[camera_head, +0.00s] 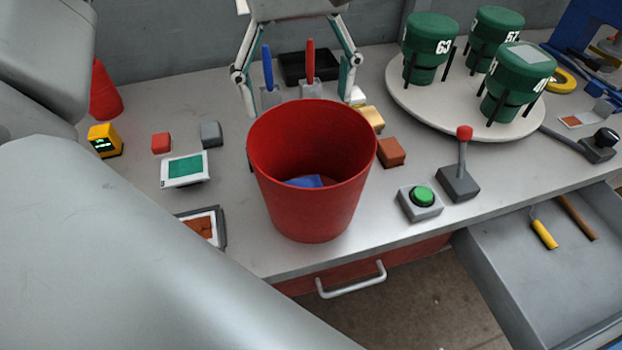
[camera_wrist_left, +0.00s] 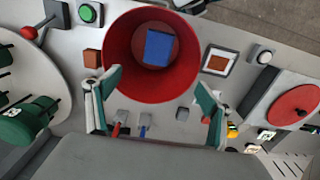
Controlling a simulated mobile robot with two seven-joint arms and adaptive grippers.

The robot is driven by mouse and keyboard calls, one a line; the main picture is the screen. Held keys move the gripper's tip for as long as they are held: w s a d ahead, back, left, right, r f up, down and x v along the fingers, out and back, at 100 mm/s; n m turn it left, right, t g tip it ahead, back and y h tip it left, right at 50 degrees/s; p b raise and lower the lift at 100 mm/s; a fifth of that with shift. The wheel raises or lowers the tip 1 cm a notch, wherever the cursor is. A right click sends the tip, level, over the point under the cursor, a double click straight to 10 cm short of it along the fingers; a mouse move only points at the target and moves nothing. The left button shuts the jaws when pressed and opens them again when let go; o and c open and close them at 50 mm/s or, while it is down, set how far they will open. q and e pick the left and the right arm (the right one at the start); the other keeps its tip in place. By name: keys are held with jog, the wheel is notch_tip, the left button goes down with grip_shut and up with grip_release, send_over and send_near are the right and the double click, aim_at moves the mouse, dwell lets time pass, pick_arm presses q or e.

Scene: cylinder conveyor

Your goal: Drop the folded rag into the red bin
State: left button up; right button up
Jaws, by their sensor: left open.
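The red bin (camera_head: 312,205) stands upright near the front edge of the workbench. A folded blue rag (camera_head: 304,181) lies inside on the bin's floor, partly hidden by the near wall in the head view. The wrist view looks down into the bin (camera_wrist_left: 112,45) and shows the whole blue rag (camera_wrist_left: 158,48) inside. My left gripper (camera_head: 300,98) is open and empty, behind and above the bin's far rim. My right gripper is not in view.
A round turntable (camera_head: 425,100) with green numbered canisters (camera_head: 430,45) stands right of the bin. A red-knobbed lever (camera_head: 460,180) and green button (camera_head: 421,197) are nearer. An open drawer (camera_head: 520,280) juts out at right. Small blocks and a green-screened panel (camera_head: 185,168) lie left.

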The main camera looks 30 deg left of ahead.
pick_arm(q)
notch_tip(320, 180, up, 7)
dwell(0.3)
jog(key=shift+f, duration=0.1)
dwell(0.4)
